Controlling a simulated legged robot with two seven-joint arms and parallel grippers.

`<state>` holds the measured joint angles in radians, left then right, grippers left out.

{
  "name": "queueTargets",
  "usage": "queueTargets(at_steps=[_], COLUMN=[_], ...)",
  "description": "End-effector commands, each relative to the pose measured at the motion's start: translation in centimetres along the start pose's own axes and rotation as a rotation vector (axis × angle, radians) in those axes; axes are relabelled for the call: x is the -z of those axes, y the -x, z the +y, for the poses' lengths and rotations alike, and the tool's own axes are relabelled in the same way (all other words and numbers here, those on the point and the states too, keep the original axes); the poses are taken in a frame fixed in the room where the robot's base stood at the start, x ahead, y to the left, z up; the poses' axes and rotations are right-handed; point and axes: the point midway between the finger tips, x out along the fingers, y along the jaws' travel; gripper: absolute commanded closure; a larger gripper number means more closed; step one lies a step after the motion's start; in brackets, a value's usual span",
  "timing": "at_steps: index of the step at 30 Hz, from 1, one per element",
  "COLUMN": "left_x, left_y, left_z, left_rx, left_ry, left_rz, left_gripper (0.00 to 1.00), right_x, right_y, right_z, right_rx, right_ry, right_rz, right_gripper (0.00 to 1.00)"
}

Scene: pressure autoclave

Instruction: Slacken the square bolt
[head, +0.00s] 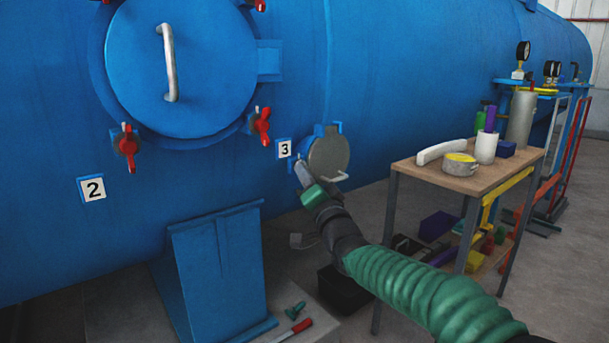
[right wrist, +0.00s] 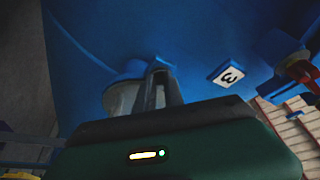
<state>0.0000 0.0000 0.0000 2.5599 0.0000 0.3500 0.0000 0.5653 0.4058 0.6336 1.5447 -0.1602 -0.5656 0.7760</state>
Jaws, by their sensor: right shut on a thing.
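The small port with its round grey cover (head: 328,157) sticks out of the blue vessel beside the label "3" (head: 284,148). My right gripper (head: 302,173) is at the left edge of this port, its fingers pointing up to it. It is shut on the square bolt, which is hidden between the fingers. In the right wrist view the two fingers (right wrist: 158,76) are close together in front of the port, and the grey cover (right wrist: 118,98) shows to their left. My left gripper is not in view.
A large round door (head: 182,65) with red clamps (head: 262,126) is above left.

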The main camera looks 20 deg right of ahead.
Motion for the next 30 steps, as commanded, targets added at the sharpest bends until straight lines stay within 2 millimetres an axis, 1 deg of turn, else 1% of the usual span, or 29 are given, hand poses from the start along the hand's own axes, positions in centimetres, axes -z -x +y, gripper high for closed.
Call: queueTargets(at_steps=[1,6,13,19,30], left_x=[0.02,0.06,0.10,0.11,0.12], left_y=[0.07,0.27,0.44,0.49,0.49], left_z=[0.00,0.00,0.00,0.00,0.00], left_rx=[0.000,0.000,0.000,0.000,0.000], left_ry=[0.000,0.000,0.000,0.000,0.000], left_rz=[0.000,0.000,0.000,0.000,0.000], left_gripper=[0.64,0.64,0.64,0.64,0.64], right_x=[-0.49,-0.46,-0.47,-0.44,-0.40], right_y=[0.04,0.04,0.02,0.01,0.01], right_z=[0.49,0.65,0.86,0.88,0.92], right_rx=[0.005,0.050,0.087,0.102,0.103], right_ry=[0.031,0.137,0.229,0.261,0.266], right_rz=[-0.011,-0.011,-0.012,-0.011,-0.010], right_gripper=[1.00,1.00,1.00,1.00,1.00])
